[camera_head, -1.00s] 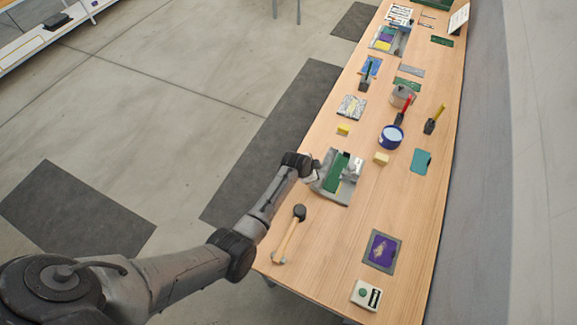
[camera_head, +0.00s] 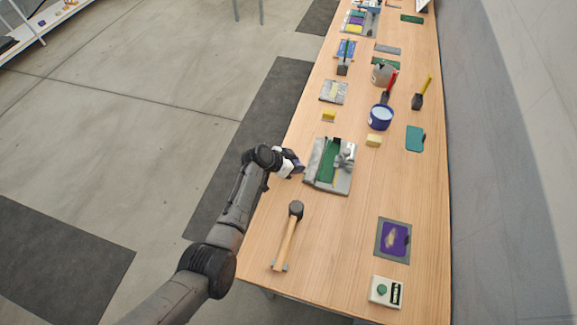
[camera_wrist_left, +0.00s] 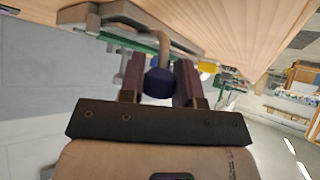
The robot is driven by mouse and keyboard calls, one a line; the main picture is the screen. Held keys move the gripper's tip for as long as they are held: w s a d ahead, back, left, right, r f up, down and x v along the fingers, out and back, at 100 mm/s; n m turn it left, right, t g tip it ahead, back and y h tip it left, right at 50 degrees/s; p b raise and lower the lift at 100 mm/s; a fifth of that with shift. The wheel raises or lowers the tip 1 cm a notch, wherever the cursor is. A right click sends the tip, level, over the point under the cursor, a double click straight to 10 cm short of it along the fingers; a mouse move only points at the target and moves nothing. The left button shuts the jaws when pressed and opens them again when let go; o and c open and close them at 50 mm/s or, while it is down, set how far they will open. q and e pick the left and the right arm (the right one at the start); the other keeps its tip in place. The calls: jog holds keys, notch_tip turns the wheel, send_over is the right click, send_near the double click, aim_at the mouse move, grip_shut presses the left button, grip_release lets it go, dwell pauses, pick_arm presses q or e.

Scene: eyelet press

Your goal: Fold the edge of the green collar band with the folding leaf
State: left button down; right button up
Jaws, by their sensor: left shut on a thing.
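The grey folding fixture (camera_head: 341,181) sits on the table, with the green collar band (camera_head: 329,161) lying along it. A grey strip, which looks like the folding leaf (camera_head: 315,161), runs along the band's left side. My left gripper (camera_head: 298,164) is at the fixture's left edge. In the left wrist view my left gripper (camera_wrist_left: 159,82) is shut on a dark blue knob (camera_wrist_left: 159,84). A curved tan rod runs from the knob towards the grey fixture (camera_wrist_left: 106,14). Whether the band's edge is folded is too small to tell. My right gripper is out of view.
A mallet (camera_head: 289,236) lies in front of the fixture. A yellow block (camera_head: 373,140) and a blue tub (camera_head: 381,117) stand behind it to the right. A purple patch (camera_head: 394,239) and a white button box (camera_head: 386,291) lie at the near right.

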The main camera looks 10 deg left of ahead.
pick_arm(q)
jog(key=shift+f, duration=0.15)
jog(key=c, duration=0.8)
grip_release()
jog(key=shift+s+a+r, duration=0.2)
jog(key=shift+a+r, duration=0.15)
jog(key=shift+r, duration=0.15)
jog(key=shift+p+v, duration=0.8)
jog(key=shift+v, duration=5.5)
jog(key=shift+s+f, duration=0.1)
